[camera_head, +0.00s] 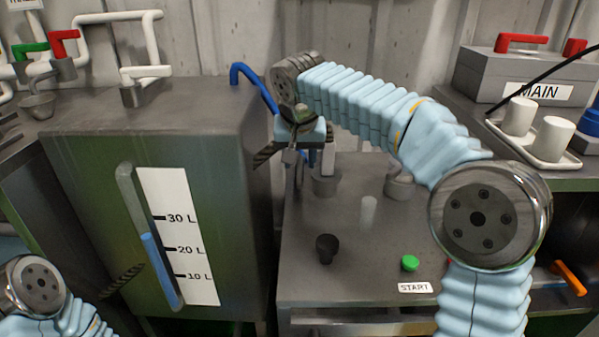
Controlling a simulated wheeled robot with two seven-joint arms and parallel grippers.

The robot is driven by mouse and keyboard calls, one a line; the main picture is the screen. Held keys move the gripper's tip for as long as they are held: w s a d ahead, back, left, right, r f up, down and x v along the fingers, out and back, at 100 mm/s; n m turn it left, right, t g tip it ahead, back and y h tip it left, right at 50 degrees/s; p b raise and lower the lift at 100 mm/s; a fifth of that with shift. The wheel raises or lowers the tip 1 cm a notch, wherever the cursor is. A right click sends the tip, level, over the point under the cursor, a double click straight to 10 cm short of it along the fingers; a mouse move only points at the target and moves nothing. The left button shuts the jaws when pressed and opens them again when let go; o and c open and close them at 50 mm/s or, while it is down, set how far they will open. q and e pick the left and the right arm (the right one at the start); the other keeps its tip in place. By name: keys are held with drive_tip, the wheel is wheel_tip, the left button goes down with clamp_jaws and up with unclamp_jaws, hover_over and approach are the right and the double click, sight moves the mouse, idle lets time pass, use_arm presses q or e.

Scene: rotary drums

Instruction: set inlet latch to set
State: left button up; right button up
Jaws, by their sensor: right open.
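No part in view is labelled as the inlet latch, and I cannot tell which one it is. My right gripper (308,160) is open and points down over the back left of the grey worktop (345,255). A grey cup-shaped base (326,184) with a pale upright part stands right at its fingers. I cannot tell whether they touch. A blue bent handle or pipe (252,82) rises behind the tank, just left of the gripper.
A green tank (90,215) with a litre gauge (180,235) stands at left. The worktop carries a black knob (327,248), a pale cylinder (369,212) and a green START button (410,263). A grey MAIN box (500,75) and white cups (553,138) stand at right.

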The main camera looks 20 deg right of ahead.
sight(300, 174)
drive_tip(key=shift+x, duration=2.25)
clamp_jaws()
